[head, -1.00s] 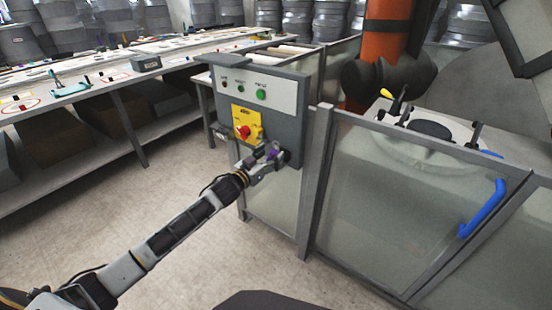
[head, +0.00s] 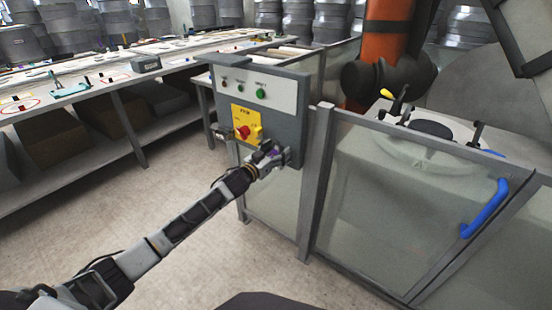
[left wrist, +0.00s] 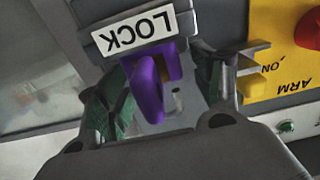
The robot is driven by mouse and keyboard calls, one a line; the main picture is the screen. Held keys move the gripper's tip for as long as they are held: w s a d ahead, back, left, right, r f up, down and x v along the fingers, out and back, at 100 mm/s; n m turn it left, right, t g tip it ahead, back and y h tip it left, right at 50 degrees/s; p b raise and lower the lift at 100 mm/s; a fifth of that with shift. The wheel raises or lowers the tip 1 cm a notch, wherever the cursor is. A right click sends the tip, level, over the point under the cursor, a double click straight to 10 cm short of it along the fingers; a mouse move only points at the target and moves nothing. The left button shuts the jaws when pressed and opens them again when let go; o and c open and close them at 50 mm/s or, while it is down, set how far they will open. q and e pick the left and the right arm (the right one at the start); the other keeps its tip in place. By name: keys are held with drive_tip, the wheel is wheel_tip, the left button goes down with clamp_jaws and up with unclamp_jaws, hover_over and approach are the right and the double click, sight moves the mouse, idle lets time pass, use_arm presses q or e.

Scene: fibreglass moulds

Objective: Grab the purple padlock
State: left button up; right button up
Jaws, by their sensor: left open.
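The purple padlock (left wrist: 149,90) hangs below a white LOCK label (left wrist: 135,32) in the left wrist view, which shows the label upside down. The lock sits at the lower right of the grey control box (head: 288,125). My left gripper (head: 271,159) is at that corner of the box. In the left wrist view, my left gripper (left wrist: 163,80) is open, with one dark green-padded finger on each side of the padlock. I cannot tell whether either finger touches it. In the head view the gripper mostly hides the padlock. My right gripper is not in view.
A yellow plate with a red knob (head: 243,132) is close to the left gripper. Glass fence panels (head: 395,205) with a blue handle (head: 484,208) stand to the right. A long workbench (head: 110,75) is at the back left. The floor between is clear.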

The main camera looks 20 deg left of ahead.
use_arm(q)
drive_tip(key=c, duration=1.2)
drive_tip(key=shift+r, duration=0.25)
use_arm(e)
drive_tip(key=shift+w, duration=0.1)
